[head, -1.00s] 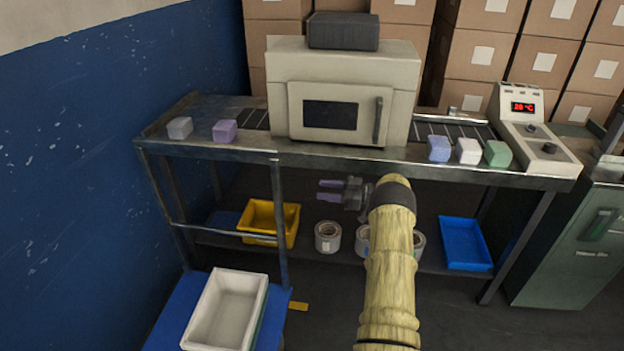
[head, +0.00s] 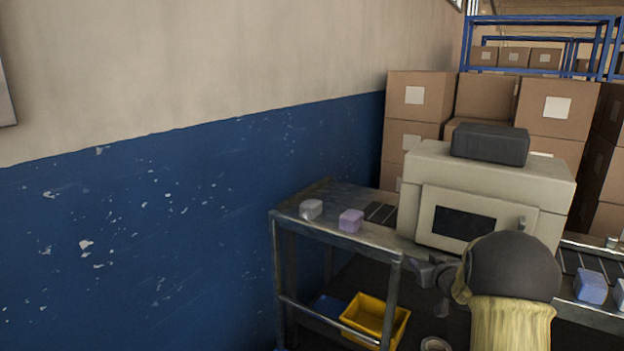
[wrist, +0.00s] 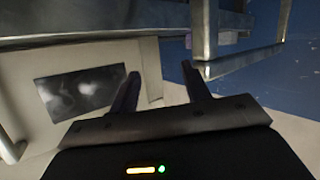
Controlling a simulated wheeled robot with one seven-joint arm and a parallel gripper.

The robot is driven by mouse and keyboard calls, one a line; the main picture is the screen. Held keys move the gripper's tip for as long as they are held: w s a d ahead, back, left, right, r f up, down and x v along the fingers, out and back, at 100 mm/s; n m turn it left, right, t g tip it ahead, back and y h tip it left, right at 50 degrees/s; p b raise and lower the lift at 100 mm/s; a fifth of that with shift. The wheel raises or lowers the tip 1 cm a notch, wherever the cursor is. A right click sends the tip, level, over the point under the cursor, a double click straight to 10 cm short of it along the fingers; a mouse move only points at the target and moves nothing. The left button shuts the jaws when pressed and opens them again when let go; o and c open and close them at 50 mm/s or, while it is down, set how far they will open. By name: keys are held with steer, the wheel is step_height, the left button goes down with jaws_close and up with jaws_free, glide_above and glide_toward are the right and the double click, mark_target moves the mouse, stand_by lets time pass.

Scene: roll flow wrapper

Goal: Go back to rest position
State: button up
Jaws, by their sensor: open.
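My gripper (wrist: 160,85) is open, with its two fingers apart and nothing between them in the wrist view. In the head view my gripper (head: 428,272) shows only in part, beside the front of the metal table (head: 385,240) and left of my thick yellow arm. My arm hides much of it there. The wrist view looks past the fingers at table rails, a pale surface with a dark panel, and a blue wall.
The beige wrapper machine (head: 480,190) stands on the table. A white block (head: 312,209) and a purple block (head: 351,220) lie left of it, a blue block (head: 590,287) right. A yellow bin (head: 375,318) is below. The blue-and-beige wall (head: 180,230) fills the left.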

steer(key=s+a+f+m+g, duration=0.15)
steer(key=s+a+g, duration=0.3)
steer(key=s, duration=0.75)
steer(key=s+a+f+g+h+p, duration=0.1)
steer(key=s+a+f+g, duration=0.15)
steer(key=s+a, duration=0.7)
steer(key=s+a+f+m+g, duration=0.15)
steer(key=s+g, duration=0.35)
steer(key=s, duration=1)
step_height(320, 180, up, 24)
steer(key=n+p, duration=0.1)
steer(key=p, duration=2.3)
steer(key=shift+c, duration=1.2)
steer(key=shift+w, duration=0.1)
